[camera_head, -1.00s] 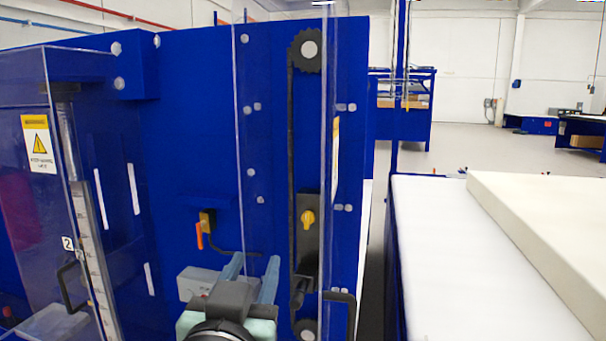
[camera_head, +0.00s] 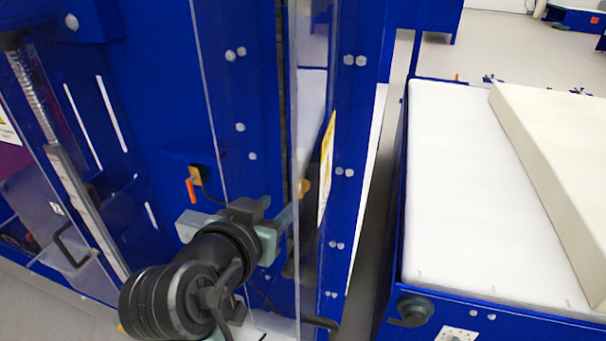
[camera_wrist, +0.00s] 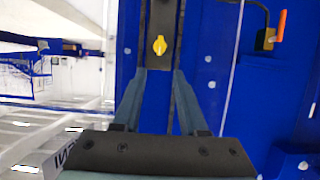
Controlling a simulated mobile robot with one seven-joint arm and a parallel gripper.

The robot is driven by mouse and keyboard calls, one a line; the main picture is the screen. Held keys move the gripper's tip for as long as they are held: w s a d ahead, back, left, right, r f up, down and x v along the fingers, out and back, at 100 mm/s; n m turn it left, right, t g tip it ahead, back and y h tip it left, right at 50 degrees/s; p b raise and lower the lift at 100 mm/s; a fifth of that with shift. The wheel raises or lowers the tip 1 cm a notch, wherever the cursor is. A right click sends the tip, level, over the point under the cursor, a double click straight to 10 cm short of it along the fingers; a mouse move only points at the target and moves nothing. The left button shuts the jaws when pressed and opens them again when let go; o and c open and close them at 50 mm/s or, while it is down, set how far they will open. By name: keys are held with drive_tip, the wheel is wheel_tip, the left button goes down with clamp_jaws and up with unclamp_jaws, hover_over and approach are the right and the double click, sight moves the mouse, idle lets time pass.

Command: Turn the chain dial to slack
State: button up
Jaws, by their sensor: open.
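The chain dial is a small yellow knob (camera_head: 304,186) on a black plate on the blue machine, partly hidden behind the clear guard's edge in the head view. In the wrist view the yellow knob (camera_wrist: 159,45) shows whole on its black plate (camera_wrist: 161,20), just beyond my fingertips. My gripper (camera_head: 287,212) reaches toward the plate from the left. In the wrist view my gripper (camera_wrist: 159,76) has its two grey-blue fingers apart, with nothing between them. The tips appear short of the knob; contact cannot be seen. The dial's setting is not readable.
A clear guard (camera_head: 205,90) stands around the chain area, close to my arm. An orange lever (camera_head: 192,188) is left of my gripper. A blue bench (camera_head: 396,290) with white foam (camera_head: 450,180) is at right, with a narrow floor gap between.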

drive_tip(key=p+x, duration=0.4)
drive_tip(key=x, duration=0.8)
drive_tip(key=shift+f, duration=0.1)
clamp_jaws()
